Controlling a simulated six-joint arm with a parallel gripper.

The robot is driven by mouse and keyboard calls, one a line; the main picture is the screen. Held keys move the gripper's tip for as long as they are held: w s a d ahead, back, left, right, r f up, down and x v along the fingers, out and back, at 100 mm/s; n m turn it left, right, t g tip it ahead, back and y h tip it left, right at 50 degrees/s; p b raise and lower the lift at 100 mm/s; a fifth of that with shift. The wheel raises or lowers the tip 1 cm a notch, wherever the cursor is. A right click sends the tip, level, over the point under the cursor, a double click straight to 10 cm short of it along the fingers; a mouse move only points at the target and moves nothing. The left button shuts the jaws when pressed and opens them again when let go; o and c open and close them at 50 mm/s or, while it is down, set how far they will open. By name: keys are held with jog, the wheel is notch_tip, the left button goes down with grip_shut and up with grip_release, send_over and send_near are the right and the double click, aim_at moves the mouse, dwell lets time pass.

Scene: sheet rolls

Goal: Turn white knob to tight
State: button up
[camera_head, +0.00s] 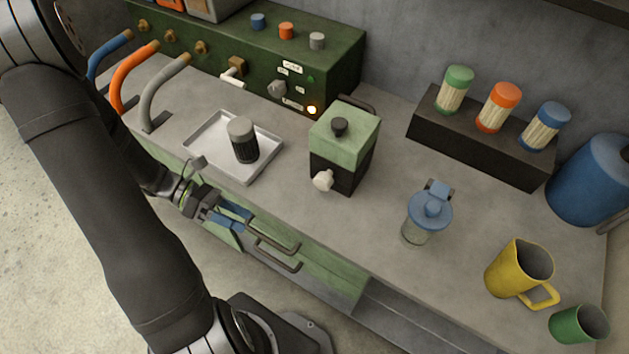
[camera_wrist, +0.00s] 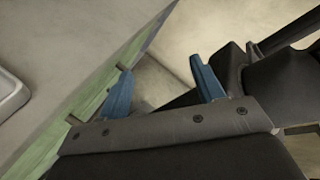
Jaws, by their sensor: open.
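A white knob (camera_head: 323,180) sticks out from the lower front of a small box (camera_head: 345,143) with a green top and dark lower body, standing on the counter. A black knob (camera_head: 339,127) is on top of that box. Any tight mark by the white knob is too small to see. My gripper (camera_head: 240,216) has blue fingers and is at the counter's front edge, left of and below the white knob in the head view, well apart from it. In the wrist view the two blue fingers (camera_wrist: 163,84) are spread with nothing between them.
A tray (camera_head: 205,148) with a dark, grey-topped jar (camera_head: 242,140) lies left of the box. A green machine (camera_head: 300,60) with a white lever (camera_head: 232,77) stands behind. A blue-lidded jar (camera_head: 428,212) and yellow mug (camera_head: 517,272) stand right.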

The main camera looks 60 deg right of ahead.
jog(key=d+r+n+h, duration=0.2)
jog(key=d+n+h, duration=0.3)
jog(key=n, duration=0.6)
jog(key=n+t+h, duration=0.1)
jog(key=n+h, duration=0.2)
send_near(318, 184)
jog(key=x, duration=1.1)
jog(key=shift+c, duration=0.2)
jog(key=shift+t, duration=0.3)
jog(key=c, duration=0.9)
